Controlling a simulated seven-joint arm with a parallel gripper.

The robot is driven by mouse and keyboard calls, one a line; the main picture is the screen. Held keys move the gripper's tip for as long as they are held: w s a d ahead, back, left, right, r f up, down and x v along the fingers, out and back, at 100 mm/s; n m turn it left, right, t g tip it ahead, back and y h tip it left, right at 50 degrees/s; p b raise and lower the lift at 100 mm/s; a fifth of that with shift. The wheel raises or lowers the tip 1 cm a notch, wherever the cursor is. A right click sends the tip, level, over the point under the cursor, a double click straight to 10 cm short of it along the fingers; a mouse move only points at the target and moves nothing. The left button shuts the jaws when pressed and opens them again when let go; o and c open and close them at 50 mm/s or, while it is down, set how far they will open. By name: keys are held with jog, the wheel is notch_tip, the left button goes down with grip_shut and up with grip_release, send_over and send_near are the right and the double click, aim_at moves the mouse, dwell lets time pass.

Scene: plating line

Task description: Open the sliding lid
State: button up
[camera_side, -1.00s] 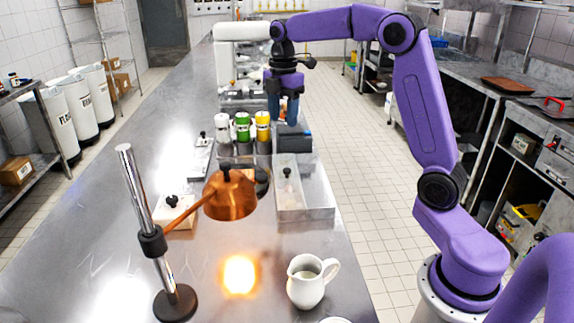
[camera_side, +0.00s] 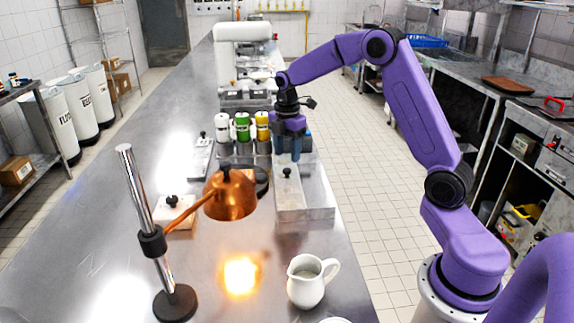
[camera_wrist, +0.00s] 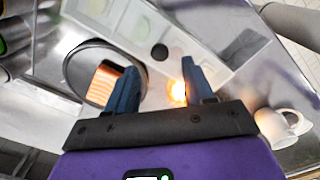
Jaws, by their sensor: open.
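The sliding lid (camera_side: 290,197) is a pale panel with a small black knob (camera_side: 287,171), on the left part of a long metal-and-clear bin (camera_side: 322,200). In the wrist view the black knob (camera_wrist: 160,53) shows just beyond my fingertips, on the pale lid along the bin. My gripper (camera_side: 289,157) has blue fingers pointing down, above the far end of the bin and close to the knob. In the wrist view my gripper (camera_wrist: 158,72) is open with nothing between its fingers. I cannot tell the exact height gap to the knob.
White, green and yellow-topped bottles (camera_side: 242,128) stand left of my gripper. A copper heat lamp (camera_side: 230,195) hangs on a stand (camera_side: 148,220) at the near left. A white jug (camera_side: 307,285) stands nearer the camera. A round dark-rimmed pan (camera_wrist: 70,70) lies beside the bin.

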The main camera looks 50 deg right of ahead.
aim_at(287, 169)
jog(key=shift+f, duration=2.55)
